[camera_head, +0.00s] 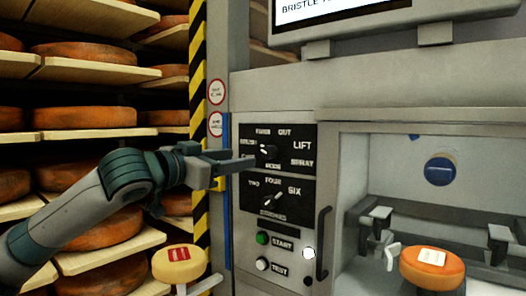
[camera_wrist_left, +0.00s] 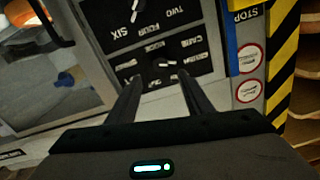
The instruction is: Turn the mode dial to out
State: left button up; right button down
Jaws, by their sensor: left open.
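The mode dial (camera_head: 268,151) is a small black knob with a white pointer on the upper black panel of the grey machine. Labels around it include OUT at its upper right, LIFT and SPRAY. My left gripper (camera_head: 246,161) is open just left of the dial in the head view. In the wrist view its two fingers (camera_wrist_left: 162,80) point at the panel, with the dial between and beyond their tips. Contact cannot be told. My right gripper is out of view.
A second dial (camera_head: 273,200), marked TWO, FOUR, SIX, sits below. Under it are a green START button (camera_head: 262,238), a white TEST button (camera_head: 262,264) and a dark vertical handle (camera_head: 322,245). Cheese shelves (camera_head: 85,70) and a striped post (camera_head: 198,60) stand left.

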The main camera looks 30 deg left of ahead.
aim_at(266, 153)
pick_arm(q)
jog(key=w, duration=0.3)
jog(key=w+p, duration=0.1)
jog(key=w, duration=0.3)
jog(key=w+d+p, duration=0.1)
jog(key=w, duration=0.3)
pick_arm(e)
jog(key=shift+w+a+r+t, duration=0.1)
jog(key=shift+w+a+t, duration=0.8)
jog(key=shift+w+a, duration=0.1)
pick_arm(q)
jog(key=c, duration=1)
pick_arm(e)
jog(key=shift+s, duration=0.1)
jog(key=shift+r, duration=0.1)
